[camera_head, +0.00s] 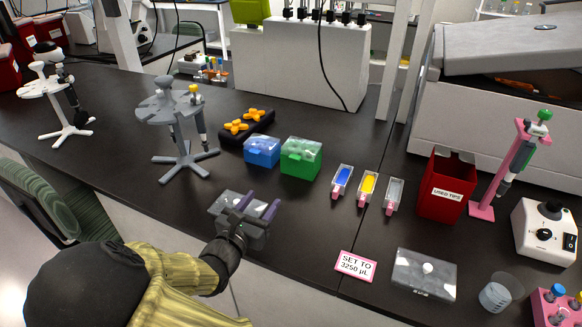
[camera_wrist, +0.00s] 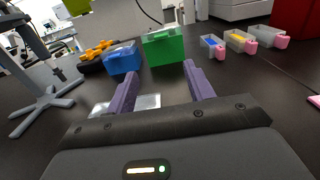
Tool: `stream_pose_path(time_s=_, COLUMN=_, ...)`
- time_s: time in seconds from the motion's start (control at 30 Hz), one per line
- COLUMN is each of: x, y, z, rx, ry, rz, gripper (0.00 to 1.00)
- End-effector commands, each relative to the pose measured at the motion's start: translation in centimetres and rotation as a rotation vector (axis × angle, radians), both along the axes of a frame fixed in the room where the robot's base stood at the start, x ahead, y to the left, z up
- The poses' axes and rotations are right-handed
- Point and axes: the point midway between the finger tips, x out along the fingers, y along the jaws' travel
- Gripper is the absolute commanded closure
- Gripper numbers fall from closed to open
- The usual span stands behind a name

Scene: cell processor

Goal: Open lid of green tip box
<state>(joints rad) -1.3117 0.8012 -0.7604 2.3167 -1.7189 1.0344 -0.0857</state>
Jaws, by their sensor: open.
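The green tip box (camera_head: 301,158) stands on the black bench beside a blue tip box (camera_head: 262,151), its pale, see-through lid shut. In the wrist view the green box (camera_wrist: 163,47) is ahead, beyond the fingertips and slightly left of the gap between them. My gripper (camera_head: 257,207) has two purple fingers, spread open with nothing between them. It is low over the near part of the bench, apart from the green box. In the wrist view my gripper (camera_wrist: 160,82) points toward the boxes. A clear and grey box (camera_head: 226,202) lies partly hidden under it.
A grey pipette stand (camera_head: 184,150) is left of the boxes and a black rack with orange pieces (camera_head: 246,125) is behind them. Small reagent troughs (camera_head: 368,186) and a red used-tips bin (camera_head: 445,187) are to the right. Bench between gripper and green box is clear.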

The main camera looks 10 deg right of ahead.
Motion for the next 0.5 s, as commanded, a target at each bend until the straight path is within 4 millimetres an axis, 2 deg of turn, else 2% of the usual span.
stream_pose_path(time_s=0.27, x=0.2, y=-0.3, z=0.0, rx=0.003, ry=0.001, rz=-0.003, gripper=0.47)
stream_pose_path(time_s=0.5, x=2.5, y=-2.0, z=0.0, rx=0.003, ry=0.001, rz=-0.007, gripper=0.47)
